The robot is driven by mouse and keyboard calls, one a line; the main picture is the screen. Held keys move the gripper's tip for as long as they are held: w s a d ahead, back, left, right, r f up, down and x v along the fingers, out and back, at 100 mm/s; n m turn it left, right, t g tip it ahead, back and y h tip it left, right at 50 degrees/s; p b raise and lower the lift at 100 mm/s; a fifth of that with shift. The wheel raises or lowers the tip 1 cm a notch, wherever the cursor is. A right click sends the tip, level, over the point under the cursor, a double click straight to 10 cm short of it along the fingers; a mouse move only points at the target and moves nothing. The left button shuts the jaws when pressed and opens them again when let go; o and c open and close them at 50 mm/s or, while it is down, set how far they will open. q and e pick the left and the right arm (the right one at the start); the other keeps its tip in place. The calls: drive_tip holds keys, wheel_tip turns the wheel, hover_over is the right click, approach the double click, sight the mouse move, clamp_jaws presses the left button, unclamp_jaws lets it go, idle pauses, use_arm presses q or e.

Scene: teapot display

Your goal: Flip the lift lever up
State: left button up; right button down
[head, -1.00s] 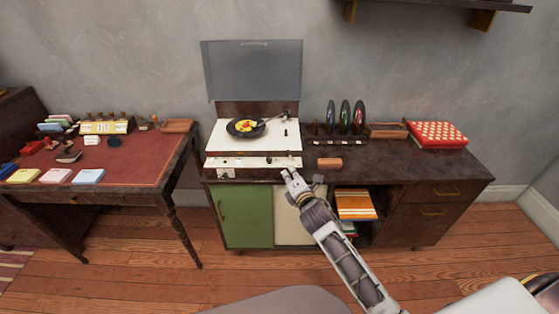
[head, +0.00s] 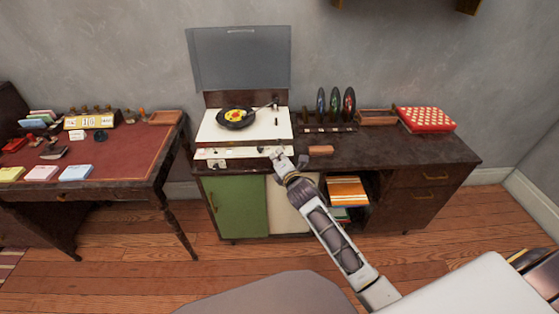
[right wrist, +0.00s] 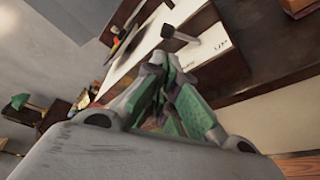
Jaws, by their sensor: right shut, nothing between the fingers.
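The record player's white deck (head: 258,132) carries a dark record with a yellow and red label (head: 236,117) and a tonearm (head: 264,106). A small dark control (head: 276,121) stands on the deck's right side; I cannot tell surely whether it is the lift lever or how it is set. My right gripper (head: 275,153) is shut and empty, at the right end of the white front panel (head: 238,152). In the right wrist view its green-padded fingers (right wrist: 160,75) point toward the deck, and a dark-ended rod (right wrist: 180,35) shows beyond them. My left gripper is out of view.
The raised grey lid (head: 240,58) stands behind the deck. A small brown block (head: 321,150) lies right of my gripper. Behind it is a rack of upright discs (head: 335,105). A red patterned box (head: 425,119) sits farther right.

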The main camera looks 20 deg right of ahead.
sight(281, 144)
drive_tip(key=shift+w+f, duration=0.2)
drive_tip(key=shift+w, duration=1.3)
drive_tip(key=shift+w+f+b, duration=0.15)
drive_tip(key=shift+w+b, duration=0.15)
drive_tip(key=shift+w, duration=0.65)
drive_tip(key=shift+w+a+f, duration=0.1)
drive_tip(key=shift+w, duration=0.25)
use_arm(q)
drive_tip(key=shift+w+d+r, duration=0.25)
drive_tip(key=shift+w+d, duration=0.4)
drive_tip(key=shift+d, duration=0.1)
use_arm(e)
drive_tip(key=shift+w, duration=0.1)
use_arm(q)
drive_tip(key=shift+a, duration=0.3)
